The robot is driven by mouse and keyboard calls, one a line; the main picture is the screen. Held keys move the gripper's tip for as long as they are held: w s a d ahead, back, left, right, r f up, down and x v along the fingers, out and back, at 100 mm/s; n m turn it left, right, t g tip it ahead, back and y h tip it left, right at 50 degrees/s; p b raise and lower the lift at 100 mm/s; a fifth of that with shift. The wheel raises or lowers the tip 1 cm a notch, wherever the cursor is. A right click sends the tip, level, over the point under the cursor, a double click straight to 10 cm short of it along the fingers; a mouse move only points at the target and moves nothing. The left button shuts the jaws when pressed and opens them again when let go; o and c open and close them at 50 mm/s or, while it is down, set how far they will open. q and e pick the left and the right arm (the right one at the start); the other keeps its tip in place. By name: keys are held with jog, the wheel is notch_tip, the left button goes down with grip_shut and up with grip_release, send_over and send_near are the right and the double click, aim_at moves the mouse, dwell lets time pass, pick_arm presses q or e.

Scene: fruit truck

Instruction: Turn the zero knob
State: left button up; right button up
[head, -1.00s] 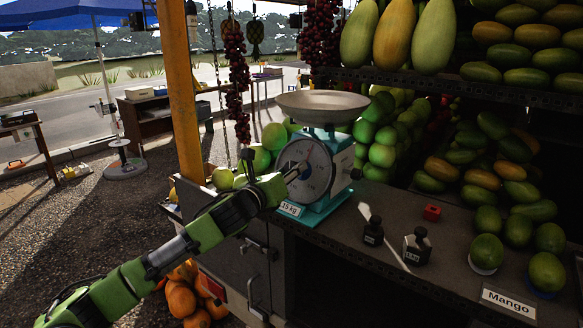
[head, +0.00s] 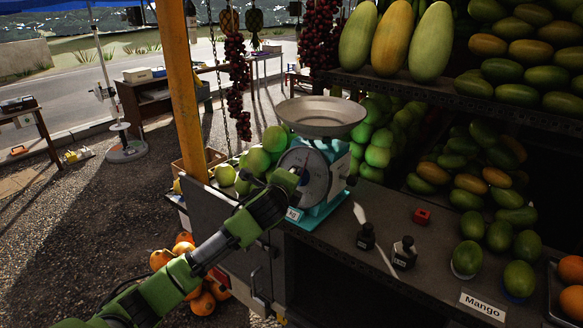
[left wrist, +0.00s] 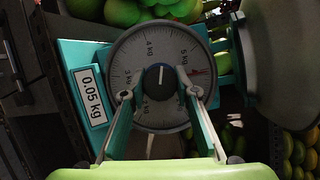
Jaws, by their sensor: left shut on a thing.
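The scale (head: 317,178) is teal with a metal pan (head: 322,115) on top and stands at the left end of the stall counter. Its round dial (left wrist: 150,50) faces my left wrist camera, with a dark knob (left wrist: 160,83) at its centre bearing a white line. My left gripper (left wrist: 156,88) has a finger on each side of the knob and is shut on it. My right gripper is not seen.
Two black weights (head: 404,252) and a red block (head: 421,216) stand on the counter (head: 345,240) right of the scale. A yellow post (head: 180,90) rises left of it. Green fruit is piled behind, and mangoes fill the right side.

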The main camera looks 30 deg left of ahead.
pick_arm(q)
jog(key=n+g+p, duration=0.1)
jog(key=n, duration=0.1)
jog(key=shift+r+n, duration=0.15)
jog(key=shift+n, duration=0.25)
jog(key=shift+n+g, duration=0.6)
jog(key=shift+n, duration=0.5)
jog(key=o, duration=1.1)
jog(key=v, duration=1.1)
jog(key=shift+s+r, duration=0.2)
jog(key=shift+s, duration=0.15)
